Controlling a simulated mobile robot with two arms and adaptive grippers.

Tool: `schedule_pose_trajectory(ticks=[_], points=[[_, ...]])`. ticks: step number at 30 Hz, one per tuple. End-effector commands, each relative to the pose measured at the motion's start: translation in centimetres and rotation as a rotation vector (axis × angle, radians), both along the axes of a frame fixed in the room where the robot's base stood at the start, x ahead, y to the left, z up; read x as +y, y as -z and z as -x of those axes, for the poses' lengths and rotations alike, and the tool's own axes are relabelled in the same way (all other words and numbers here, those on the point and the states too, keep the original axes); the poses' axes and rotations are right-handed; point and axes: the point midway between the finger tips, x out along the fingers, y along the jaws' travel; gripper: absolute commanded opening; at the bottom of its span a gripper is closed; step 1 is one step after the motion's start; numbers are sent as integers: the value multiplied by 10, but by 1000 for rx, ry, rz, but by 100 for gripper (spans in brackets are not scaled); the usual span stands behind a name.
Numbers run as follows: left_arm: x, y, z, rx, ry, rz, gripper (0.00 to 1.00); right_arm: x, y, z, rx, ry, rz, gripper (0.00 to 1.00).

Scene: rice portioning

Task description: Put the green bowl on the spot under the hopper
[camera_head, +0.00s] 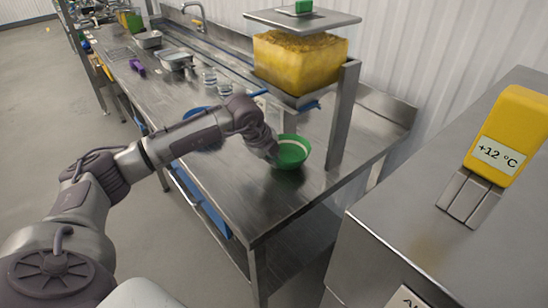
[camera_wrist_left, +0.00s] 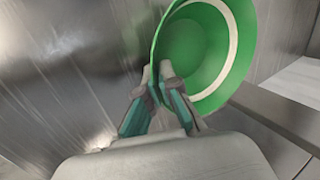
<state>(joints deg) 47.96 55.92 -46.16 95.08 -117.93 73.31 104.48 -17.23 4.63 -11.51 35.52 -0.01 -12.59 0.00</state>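The green bowl (camera_head: 290,153), with a pale band inside, is at the right part of the steel table (camera_head: 240,195), below and slightly in front of the hopper (camera_head: 298,65). My left gripper (camera_wrist_left: 158,78) is at the bowl's rim. In the left wrist view its two fingertips are closed on the rim of the green bowl (camera_wrist_left: 205,45), which looks tilted there by the camera's angle. In the head view the arm hides the fingers. I cannot tell whether the bowl touches the table. The spot under the hopper cannot be made out. My right gripper is not in view.
A steel post (camera_head: 342,115) stands right of the bowl. A blue object (camera_head: 196,112) is partly hidden behind my left arm. Glass jars (camera_head: 224,88), metal trays (camera_head: 175,62) and a purple item (camera_head: 137,67) lie farther back. A steel cabinet (camera_head: 430,250) is at right.

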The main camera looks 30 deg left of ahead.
Motion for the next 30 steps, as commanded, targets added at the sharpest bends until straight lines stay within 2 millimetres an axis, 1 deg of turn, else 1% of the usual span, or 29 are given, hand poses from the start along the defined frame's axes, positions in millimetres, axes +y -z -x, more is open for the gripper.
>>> schedule_pose_trajectory(ticks=[7, 9, 11, 12, 23, 26, 30], points=[[0, 2, 0, -1, 0, 0, 0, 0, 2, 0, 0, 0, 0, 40], [0, 1, 0, 0, 0, 0, 14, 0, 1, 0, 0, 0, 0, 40], [0, 1, 0, 0, 0, 0, 24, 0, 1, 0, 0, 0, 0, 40], [0, 1, 0, 0, 0, 0, 30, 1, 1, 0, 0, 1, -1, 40], [0, -3, 1, -1, -1, 1, 31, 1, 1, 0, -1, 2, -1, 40], [2, -12, 5, -3, -1, 0, 31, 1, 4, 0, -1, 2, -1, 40], [5, -37, 16, -6, 0, -2, 31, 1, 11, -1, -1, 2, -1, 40]])
